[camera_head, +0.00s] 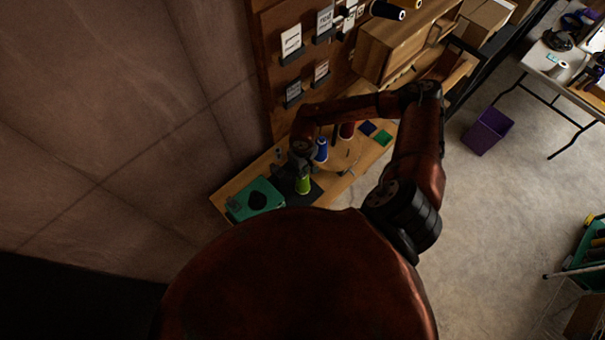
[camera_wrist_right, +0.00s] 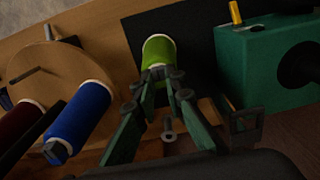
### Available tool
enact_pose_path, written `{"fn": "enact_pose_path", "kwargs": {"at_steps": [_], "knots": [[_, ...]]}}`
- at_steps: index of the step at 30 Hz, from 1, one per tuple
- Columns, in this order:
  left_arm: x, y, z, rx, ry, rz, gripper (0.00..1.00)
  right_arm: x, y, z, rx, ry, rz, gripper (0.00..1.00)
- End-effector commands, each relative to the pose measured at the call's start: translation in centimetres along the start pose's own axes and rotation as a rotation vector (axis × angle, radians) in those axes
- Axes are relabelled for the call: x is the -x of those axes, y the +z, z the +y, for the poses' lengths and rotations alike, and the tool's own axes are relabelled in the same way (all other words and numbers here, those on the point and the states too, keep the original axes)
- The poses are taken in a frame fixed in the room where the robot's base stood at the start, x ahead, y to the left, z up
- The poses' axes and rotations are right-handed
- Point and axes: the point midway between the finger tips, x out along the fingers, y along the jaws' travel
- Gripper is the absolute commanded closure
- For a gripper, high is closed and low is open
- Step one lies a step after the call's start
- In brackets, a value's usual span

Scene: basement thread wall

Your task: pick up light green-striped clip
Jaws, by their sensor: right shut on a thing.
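In the head view my right gripper (camera_head: 301,164) is low over the bench, at a light green spool (camera_head: 303,185) that stands on a dark mat. In the right wrist view the fingertips of my right gripper (camera_wrist_right: 163,76) are close together at the near, pale-rimmed end of the light green spool (camera_wrist_right: 159,52). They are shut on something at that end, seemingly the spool. I cannot make out a separate light green-striped clip there. My left gripper is not in view.
A brown wall board (camera_head: 278,45) with labelled holders rises behind the bench.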

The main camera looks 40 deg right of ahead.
Motion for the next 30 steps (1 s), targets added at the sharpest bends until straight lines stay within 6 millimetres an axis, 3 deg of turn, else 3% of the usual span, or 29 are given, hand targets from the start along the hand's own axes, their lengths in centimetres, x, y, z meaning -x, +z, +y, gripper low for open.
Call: {"fn": "enact_pose_path", "kwargs": {"at_steps": [10, 16, 26, 30], "knots": [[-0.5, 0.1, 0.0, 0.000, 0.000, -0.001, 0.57, 0.5, -0.1, 0.1, 0.000, 0.001, 0.002, 0.98], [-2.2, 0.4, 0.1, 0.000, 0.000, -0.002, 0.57, 2.9, -0.2, 0.1, 0.002, 0.002, 0.006, 0.98], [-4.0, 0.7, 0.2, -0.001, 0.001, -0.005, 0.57, 9.1, 5.3, 0.1, 0.002, 0.003, 0.002, 0.98], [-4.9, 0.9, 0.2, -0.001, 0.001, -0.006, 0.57, 10.3, 8.5, 0.1, 0.001, 0.003, -0.001, 0.98]]}}
